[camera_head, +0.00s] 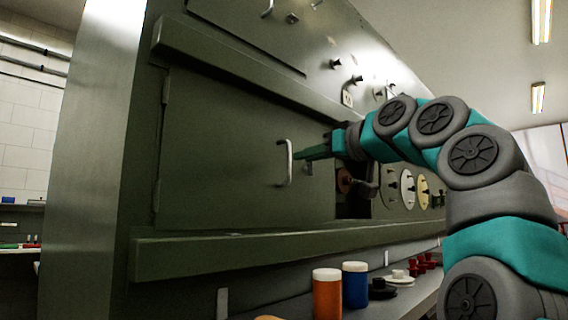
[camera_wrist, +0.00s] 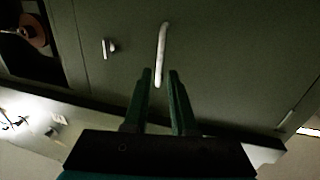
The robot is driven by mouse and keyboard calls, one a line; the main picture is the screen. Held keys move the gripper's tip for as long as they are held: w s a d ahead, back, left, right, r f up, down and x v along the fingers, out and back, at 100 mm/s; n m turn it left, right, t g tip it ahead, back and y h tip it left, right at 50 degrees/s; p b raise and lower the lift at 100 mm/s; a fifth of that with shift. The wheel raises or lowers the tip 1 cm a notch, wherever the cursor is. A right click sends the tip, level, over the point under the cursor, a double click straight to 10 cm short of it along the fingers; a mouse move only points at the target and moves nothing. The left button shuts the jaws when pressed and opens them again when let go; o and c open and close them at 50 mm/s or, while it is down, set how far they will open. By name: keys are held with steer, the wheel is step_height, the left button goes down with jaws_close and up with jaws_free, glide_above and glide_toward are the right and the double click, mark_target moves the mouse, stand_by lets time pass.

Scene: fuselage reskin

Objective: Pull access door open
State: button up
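The access door (camera_head: 225,150) is a dark green panel with a pale, bar-shaped handle (camera_head: 286,163) near its right edge. In the wrist view, the handle (camera_wrist: 161,55) stands just beyond the two green fingertips of my gripper (camera_wrist: 160,72). The fingers are apart with a gap between them, and nothing shows held. A small latch (camera_wrist: 109,47) sits beside the handle, and it also shows in the head view (camera_head: 309,168).
Green ledges run above (camera_head: 240,75) and below (camera_head: 250,250) the door. To its right is an opening with a reddish round part (camera_head: 344,181). An orange jar (camera_head: 327,293) and a blue jar (camera_head: 355,284) stand on the shelf below.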

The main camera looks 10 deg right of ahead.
mark_target(289, 178)
steer(key=p+x, duration=0.2)
steer(key=x, duration=0.5)
steer(key=shift+w+a, duration=0.1)
steer(key=shift+w, duration=0.05)
steer(key=shift+f, duration=0.1)
jaws_close()
stand_by(1.1)
